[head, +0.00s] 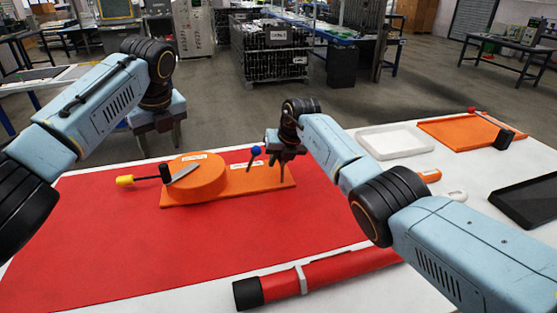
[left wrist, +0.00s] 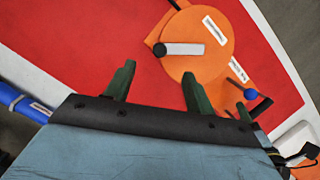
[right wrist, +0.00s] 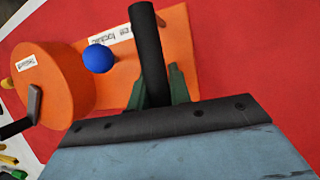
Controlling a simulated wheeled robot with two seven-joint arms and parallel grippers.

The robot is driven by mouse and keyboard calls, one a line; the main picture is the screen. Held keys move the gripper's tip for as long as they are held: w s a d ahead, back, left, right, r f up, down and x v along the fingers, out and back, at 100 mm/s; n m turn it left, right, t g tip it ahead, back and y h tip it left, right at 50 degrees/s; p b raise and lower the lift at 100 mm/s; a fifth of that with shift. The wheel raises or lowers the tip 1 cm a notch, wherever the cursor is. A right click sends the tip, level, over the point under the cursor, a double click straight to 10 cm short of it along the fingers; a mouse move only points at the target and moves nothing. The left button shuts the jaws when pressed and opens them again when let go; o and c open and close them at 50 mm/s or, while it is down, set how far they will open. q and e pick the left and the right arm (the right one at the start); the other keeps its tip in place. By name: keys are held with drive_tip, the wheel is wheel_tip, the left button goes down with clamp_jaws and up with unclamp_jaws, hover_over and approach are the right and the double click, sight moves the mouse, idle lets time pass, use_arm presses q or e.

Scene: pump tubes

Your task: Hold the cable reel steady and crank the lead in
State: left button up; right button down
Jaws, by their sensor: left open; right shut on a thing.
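The cable reel is an orange drum (head: 200,176) on a flat orange base (head: 262,184), on a red mat. A grey crank arm (head: 184,173) lies across its top, with a black knob (head: 165,172) at the left; the arm also shows in the left wrist view (left wrist: 185,49). A yellow plug (head: 125,181) lies left of the drum. My right gripper (right wrist: 162,85) is shut on an upright black post (right wrist: 148,45) at the base's right end. A blue ball (right wrist: 98,58) is beside the post. My left gripper (left wrist: 158,72) is open and empty, behind and left of the reel in the head view.
A red tube with a black end (head: 320,277) lies along the front edge. A white tray (head: 362,136), an orange tray (head: 430,125) and a black tray (head: 500,211) are at the right. The red mat (head: 130,245) is clear in front of the reel.

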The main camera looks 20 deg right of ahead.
sight(163, 166)
use_arm(q)
drive_tip(key=shift+n, duration=0.5)
drive_tip(key=shift+x, duration=4.7)
drive_tip(key=shift+c, duration=0.2)
drive_tip(key=shift+a+f, duration=0.1)
clamp_jaws()
